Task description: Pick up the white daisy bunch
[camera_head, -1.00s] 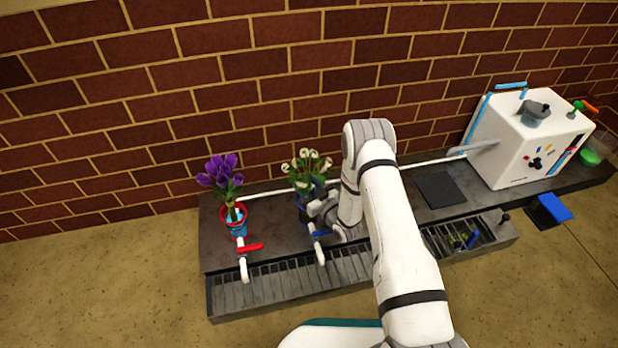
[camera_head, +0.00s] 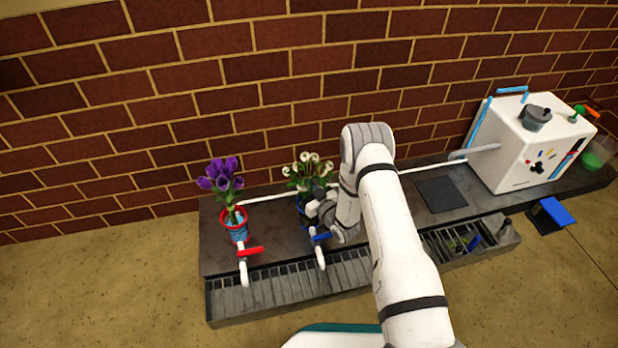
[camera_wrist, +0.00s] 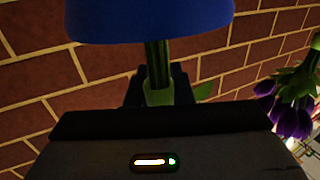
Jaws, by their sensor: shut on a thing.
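The white daisy bunch (camera_head: 308,166), with green leaves and stems, stands upright in a blue vase (camera_head: 302,206) on the dark counter. My gripper (camera_head: 316,203) reaches in from the right at stem height and partly hides the vase and stems. The wrist view is upside down. There the blue vase (camera_wrist: 150,18) fills the top, and the green stems (camera_wrist: 158,62) run from it between my dark fingers. My gripper (camera_wrist: 157,88) is shut on the stems close to the vase rim. The flower heads are hidden in the wrist view.
Purple flowers (camera_head: 221,174) stand in a red-rimmed vase (camera_head: 236,226) to the left. Taps with a red handle (camera_head: 251,251) and a blue handle (camera_head: 320,237) stand in front. A white box (camera_head: 528,145) is at the right. The brick wall (camera_head: 180,100) rises behind.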

